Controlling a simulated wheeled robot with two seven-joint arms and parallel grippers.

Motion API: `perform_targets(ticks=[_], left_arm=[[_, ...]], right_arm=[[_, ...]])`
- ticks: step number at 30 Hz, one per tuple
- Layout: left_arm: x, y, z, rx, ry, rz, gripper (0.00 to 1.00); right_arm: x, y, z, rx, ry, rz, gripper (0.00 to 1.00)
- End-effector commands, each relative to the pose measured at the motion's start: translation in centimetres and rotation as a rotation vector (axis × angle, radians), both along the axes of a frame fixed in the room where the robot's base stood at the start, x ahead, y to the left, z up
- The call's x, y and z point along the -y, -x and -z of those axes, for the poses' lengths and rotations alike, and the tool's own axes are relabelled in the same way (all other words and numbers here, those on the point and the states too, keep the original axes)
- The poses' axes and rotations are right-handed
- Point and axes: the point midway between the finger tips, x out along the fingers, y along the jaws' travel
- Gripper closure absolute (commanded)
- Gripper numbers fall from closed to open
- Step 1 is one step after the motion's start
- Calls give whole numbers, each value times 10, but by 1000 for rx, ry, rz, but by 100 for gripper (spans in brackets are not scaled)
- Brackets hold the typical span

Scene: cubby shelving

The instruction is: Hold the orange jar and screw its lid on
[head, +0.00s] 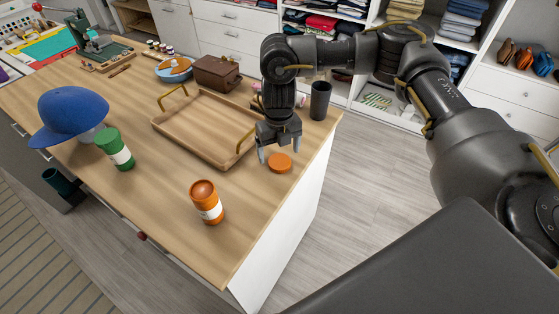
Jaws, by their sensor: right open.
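The orange jar (206,202) with a white label stands upright on the wooden table near its front edge. Its top looks orange inside and shows no separate lid on it. The orange lid (279,163) lies flat on the table near the right edge, behind and to the right of the jar. My right gripper (279,154) points down just above and behind the lid, with its fingers apart. It holds nothing, and I cannot tell whether a finger touches the lid. My left gripper is not in view.
A wooden tray (188,131) with brass handles lies left of my right gripper. A green jar (115,149) and a blue cap (72,114) stand to the left. A dark cup (320,101) stands near the right edge. The tabletop around the orange jar is clear.

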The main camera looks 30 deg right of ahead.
Motion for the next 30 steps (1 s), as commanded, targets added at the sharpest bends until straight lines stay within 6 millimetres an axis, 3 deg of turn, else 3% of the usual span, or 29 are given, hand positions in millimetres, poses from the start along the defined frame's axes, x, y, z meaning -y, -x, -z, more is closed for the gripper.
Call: perform_targets(ticks=[7, 19, 30], left_arm=[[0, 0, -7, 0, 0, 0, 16], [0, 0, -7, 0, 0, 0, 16], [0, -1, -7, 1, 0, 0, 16]], right_arm=[[1, 2, 28, -1, 1, 0, 15], [1, 1, 31, 0, 0, -1, 15], [1, 1, 31, 0, 0, 0, 63]])
